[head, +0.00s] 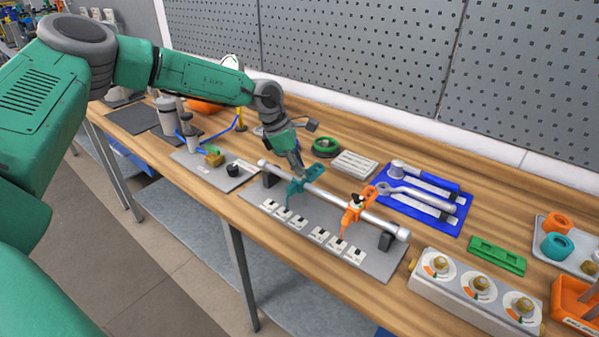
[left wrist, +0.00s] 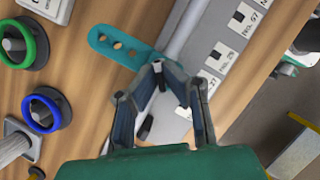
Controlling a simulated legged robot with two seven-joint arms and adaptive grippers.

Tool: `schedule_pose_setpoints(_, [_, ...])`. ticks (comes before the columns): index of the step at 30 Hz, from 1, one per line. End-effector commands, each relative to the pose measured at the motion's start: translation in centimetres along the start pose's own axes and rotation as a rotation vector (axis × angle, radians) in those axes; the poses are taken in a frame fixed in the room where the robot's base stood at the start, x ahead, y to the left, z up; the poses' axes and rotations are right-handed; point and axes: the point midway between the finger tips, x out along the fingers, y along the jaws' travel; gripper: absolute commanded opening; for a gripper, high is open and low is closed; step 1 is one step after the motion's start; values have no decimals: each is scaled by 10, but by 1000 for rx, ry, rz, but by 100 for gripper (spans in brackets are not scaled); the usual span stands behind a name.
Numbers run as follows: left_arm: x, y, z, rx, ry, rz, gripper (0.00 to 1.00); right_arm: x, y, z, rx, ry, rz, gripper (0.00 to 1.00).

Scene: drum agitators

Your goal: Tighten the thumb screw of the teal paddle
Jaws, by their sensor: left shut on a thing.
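The teal paddle (head: 305,175) is mounted on a silver shaft (head: 335,202), left of an orange paddle (head: 355,203). In the left wrist view the teal paddle (left wrist: 112,45) shows as an arm with round holes. My left gripper (head: 297,166) comes down onto the teal paddle's hub from above. In the left wrist view its fingertips (left wrist: 172,77) meet at the hub on a small part, which looks like the thumb screw. The fingers mostly hide that part. My right gripper is in neither view.
Labelled white plates (head: 319,236) line the grey base (head: 378,262) below the shaft. A blue mat with tools (head: 425,196) lies behind right, and a box with several knobs (head: 470,288) stands front right. A green ring (head: 325,147) lies behind the gripper.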

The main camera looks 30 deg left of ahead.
Motion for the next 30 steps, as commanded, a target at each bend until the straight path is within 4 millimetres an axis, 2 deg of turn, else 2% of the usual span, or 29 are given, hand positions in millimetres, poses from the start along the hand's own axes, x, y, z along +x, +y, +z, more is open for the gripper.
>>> schedule_pose_setpoints(1, [2,3,0,35,-6,-12,0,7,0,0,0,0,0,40])
schedule_pose_setpoints(12, [2,4,2,357,-5,-143,0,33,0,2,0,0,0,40])
schedule_pose_setpoints(21, [0,4,4,562,-5,-225,0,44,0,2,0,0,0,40])
schedule_pose_setpoints(30, [-2,4,6,671,-6,-268,0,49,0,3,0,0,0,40])
